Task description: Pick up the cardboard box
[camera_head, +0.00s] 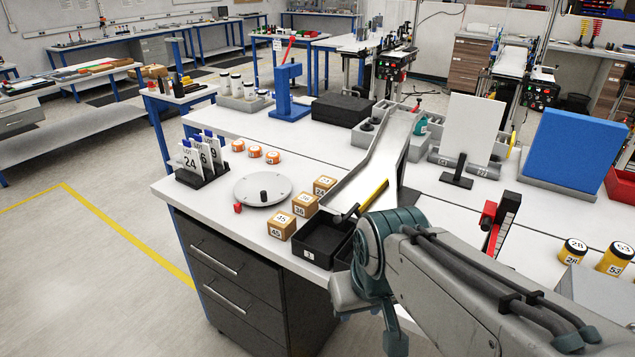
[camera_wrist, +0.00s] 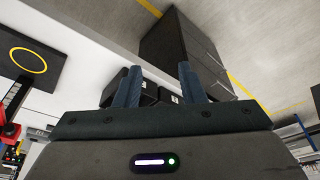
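Three small cardboard boxes stand on the white table in the head view. The nearest box (camera_head: 282,225) is marked with numbers, the middle box (camera_head: 305,204) is just behind it, and the far box (camera_head: 325,186) is beside the chute. My gripper (camera_wrist: 158,76) shows in the wrist view with its two dark fingers apart and nothing seen held between them. In the head view my arm comes in from the lower right, and the fingers cannot be made out there. No cardboard box can be made out in the wrist view.
A black tray (camera_head: 323,240) stands right of the nearest box, at the table's front edge. A metal chute (camera_head: 375,165) slopes down behind it. A round grey plate (camera_head: 263,188) and orange-capped jars (camera_head: 254,151) lie left of the boxes. Dark drawers (camera_head: 240,275) stand below the table.

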